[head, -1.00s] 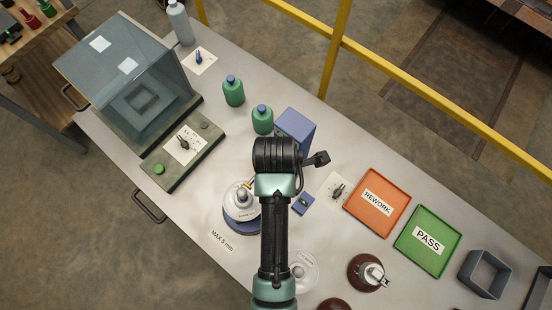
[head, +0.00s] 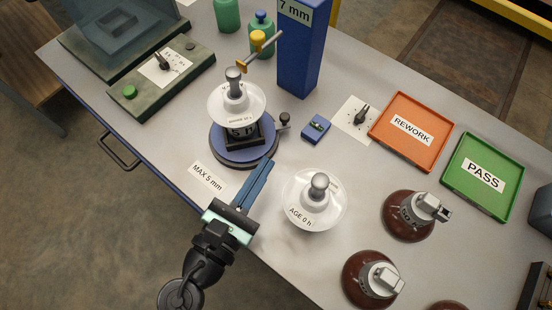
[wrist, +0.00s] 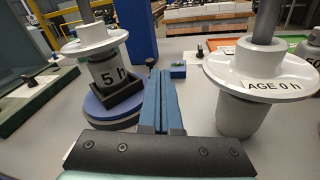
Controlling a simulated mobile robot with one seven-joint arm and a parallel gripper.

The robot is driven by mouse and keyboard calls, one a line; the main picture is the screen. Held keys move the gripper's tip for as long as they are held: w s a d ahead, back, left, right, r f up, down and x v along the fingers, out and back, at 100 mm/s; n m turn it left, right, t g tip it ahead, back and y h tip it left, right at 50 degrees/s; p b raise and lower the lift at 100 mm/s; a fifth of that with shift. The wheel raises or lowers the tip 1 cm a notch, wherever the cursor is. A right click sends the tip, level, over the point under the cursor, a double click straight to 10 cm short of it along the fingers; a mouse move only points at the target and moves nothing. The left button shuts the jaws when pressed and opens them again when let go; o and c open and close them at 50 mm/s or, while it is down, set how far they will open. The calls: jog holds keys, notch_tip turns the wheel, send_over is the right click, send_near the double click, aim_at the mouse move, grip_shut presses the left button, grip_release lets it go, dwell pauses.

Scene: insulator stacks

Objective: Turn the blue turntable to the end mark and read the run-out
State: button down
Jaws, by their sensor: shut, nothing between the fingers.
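The blue turntable (head: 240,160) carries a white insulator (head: 237,105) in a dark square holder. A dark knob (head: 284,119) sticks out at its right side. The wrist view shows the turntable's rim (wrist: 108,117) at left, with the insulator (wrist: 97,45) above it, labelled "5 h". A blue column (head: 298,55) behind it bears a "7 mm" sign; a thin arm with a yellow end (head: 257,38) reaches from it towards the insulator's top. My gripper (head: 269,163) is shut and empty, its fingertips just in front and right of the turntable. I cannot make out an end mark.
A white insulator (head: 314,205) marked "AGE 0 h" stands right of my gripper. Brown insulators (head: 408,218) stand farther right. A "MAX 5 mm" label (head: 208,178) lies left. Orange REWORK (head: 438,152) and green PASS (head: 456,189) trays are at right. A small blue box (head: 316,128) is behind.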

aim_at(284, 121)
jog(key=s+a+f+n+b, duration=0.1)
jog(key=s+a+f+n+t, duration=0.1)
jog(key=f+n, duration=0.1)
jog(key=shift+s+f+y+b, duration=0.1)
jog(key=shift+s+y+b, duration=0.3)
jog(key=shift+s+a+n+t, duration=0.15)
jog(key=shift+s+n+t, duration=0.15)
jog(key=x, duration=1.4)
jog(key=shift+a, duration=0.1)
jog(key=shift+y, duration=0.3)
